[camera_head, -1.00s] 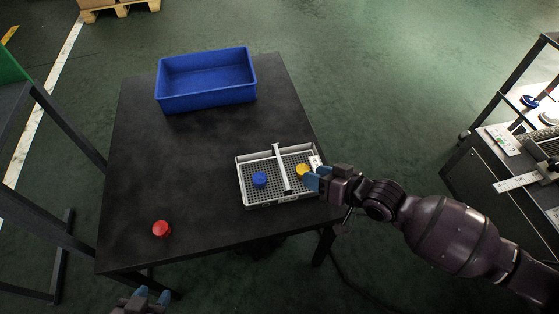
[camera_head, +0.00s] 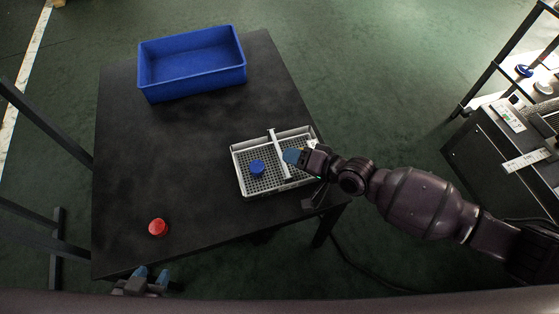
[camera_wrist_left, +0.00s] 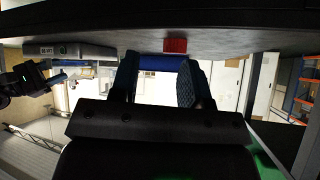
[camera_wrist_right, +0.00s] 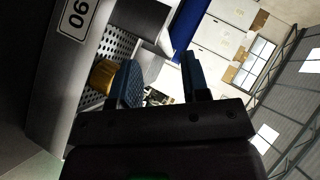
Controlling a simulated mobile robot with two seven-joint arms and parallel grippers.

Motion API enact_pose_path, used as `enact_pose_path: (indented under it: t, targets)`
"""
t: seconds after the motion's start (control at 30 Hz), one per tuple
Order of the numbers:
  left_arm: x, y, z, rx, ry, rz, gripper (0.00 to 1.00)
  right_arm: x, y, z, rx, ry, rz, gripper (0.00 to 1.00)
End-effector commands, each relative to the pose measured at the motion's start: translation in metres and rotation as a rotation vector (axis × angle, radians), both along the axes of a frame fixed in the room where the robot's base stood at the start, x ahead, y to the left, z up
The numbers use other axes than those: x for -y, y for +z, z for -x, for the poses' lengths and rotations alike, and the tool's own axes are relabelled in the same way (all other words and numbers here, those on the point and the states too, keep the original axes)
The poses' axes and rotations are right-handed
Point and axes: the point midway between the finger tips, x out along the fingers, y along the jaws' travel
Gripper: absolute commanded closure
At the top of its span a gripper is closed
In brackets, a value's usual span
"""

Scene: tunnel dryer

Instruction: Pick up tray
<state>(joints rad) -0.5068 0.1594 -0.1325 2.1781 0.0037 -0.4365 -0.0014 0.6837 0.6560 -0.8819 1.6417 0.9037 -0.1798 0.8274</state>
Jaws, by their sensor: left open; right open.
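The tray (camera_head: 241,178) is a light grey perforated metal tray with a raised bar across its middle, on the right part of the black table. A blue round piece (camera_head: 257,167) lies in its left part. A yellow piece (camera_wrist_right: 103,77) shows inside it in the right wrist view; my right gripper hides it in the head view. My right gripper (camera_head: 288,156) is open over the tray's right part, close to the bar. In the right wrist view its fingers (camera_wrist_right: 162,80) are beside the tray wall. My left gripper (camera_head: 150,275) is open and empty at the table's front edge.
A blue bin (camera_head: 192,92) stands at the back of the black table (camera_head: 190,140). A red round piece (camera_head: 158,227) lies at the front left. The table between them is clear. A dark rack with shelves (camera_head: 500,150) stands at the right.

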Motion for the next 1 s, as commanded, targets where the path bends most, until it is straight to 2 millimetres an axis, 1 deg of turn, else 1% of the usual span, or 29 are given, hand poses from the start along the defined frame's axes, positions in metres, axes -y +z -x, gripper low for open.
enact_pose_path:
  t: [0.07, 0.2, 0.3, 0.4, 0.53, 0.77, 1.0]
  targets:
    - [-0.001, 0.002, -0.004, 0.01, -0.003, -0.003, 0.57, -0.004, -0.001, -0.002, 0.0, 0.0, -0.001, 0.58]
    - [-0.001, 0.003, -0.009, 0.018, -0.006, -0.004, 0.57, -0.019, -0.004, -0.011, 0.0, 0.002, -0.002, 0.58]
    - [-0.001, 0.002, -0.008, 0.016, -0.007, -0.003, 0.57, -0.03, -0.007, -0.018, 0.0, 0.001, -0.001, 0.58]
    - [-0.001, -0.002, -0.006, 0.008, -0.008, -0.004, 0.57, -0.038, -0.013, -0.023, -0.002, 0.001, 0.0, 0.58]
    - [-0.001, -0.004, -0.005, 0.004, -0.007, -0.004, 0.57, -0.044, -0.015, -0.027, -0.001, 0.001, 0.0, 0.58]
    - [-0.001, -0.003, -0.004, 0.002, -0.006, -0.005, 0.57, -0.044, -0.014, -0.028, 0.002, 0.0, 0.0, 0.58]
    - [-0.001, -0.004, -0.003, 0.0, -0.006, -0.005, 0.57, -0.044, -0.014, -0.027, 0.002, 0.001, 0.0, 0.94]
